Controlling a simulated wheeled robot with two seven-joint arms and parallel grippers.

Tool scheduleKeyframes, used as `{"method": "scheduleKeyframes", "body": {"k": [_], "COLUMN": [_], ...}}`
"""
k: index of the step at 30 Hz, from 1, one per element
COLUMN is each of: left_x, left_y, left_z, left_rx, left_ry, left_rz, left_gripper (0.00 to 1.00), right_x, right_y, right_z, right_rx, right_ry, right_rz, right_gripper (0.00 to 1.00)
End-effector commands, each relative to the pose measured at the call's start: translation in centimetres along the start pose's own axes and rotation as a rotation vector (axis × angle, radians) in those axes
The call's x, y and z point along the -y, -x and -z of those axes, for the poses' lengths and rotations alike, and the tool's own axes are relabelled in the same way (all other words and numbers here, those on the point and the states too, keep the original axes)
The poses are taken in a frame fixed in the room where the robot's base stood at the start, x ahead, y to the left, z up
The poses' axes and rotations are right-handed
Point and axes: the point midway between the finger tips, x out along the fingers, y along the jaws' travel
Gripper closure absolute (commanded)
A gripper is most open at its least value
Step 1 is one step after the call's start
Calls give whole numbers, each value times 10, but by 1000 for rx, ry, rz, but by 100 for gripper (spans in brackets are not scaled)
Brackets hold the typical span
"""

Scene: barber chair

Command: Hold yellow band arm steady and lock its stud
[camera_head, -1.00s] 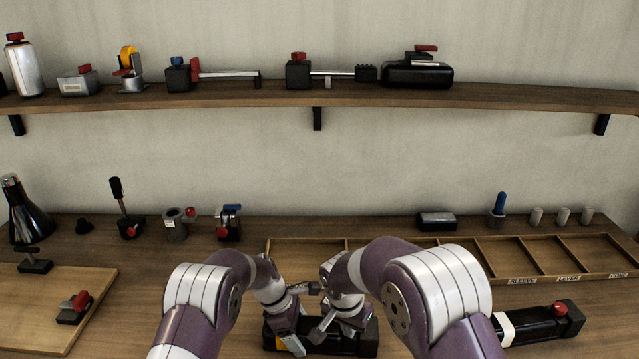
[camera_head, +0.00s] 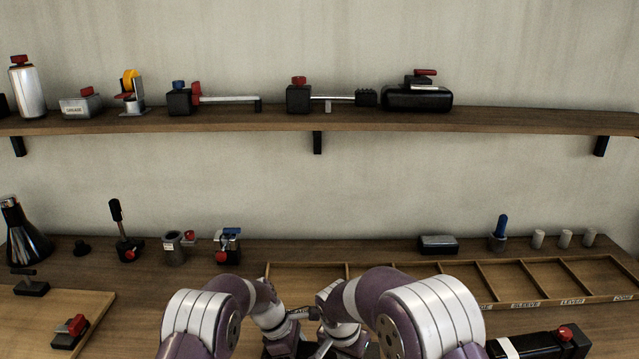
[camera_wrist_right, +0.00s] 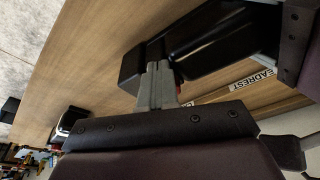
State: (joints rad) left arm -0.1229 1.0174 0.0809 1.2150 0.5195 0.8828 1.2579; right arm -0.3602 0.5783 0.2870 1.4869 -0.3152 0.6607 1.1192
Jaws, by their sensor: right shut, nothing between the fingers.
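A black arm (camera_wrist_right: 210,42) fills the upper part of the right wrist view. In the head view it is mostly cut off by the bottom edge and covered by my grippers. I cannot make out its yellow band, and its stud is not clearly visible; a small red bit shows beside my right fingers. My right gripper (camera_wrist_right: 158,85) is shut, its fingertips close to the black arm; whether they touch it is unclear. My left gripper (camera_head: 283,340) is at the bottom of the head view, left of the right one; its fingers are too hidden to judge.
A second black arm with a white band (camera_head: 508,348) and red knob lies at the right. A divided wooden tray (camera_head: 440,268) stands behind my arms. Clamps and small parts line the table's back, beneath a loaded shelf (camera_head: 320,121). A wooden board (camera_head: 95,305) lies left.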

Motion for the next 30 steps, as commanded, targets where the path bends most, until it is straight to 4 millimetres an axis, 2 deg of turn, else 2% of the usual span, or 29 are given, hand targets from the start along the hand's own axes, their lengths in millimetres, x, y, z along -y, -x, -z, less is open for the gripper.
{"method": "scheduleKeyframes", "body": {"k": [15,30], "left_x": [1,2], "left_y": [-2,-2], "left_z": [2,2], "left_rx": [-2,-3], "left_ry": [6,5], "left_rz": [2,5], "left_gripper": [88,88], "right_x": [16,19], "right_y": [3,4], "right_z": [3,6], "right_rx": [-3,-8], "right_ry": [-2,-2], "right_rz": [4,9], "right_gripper": [100,100]}}
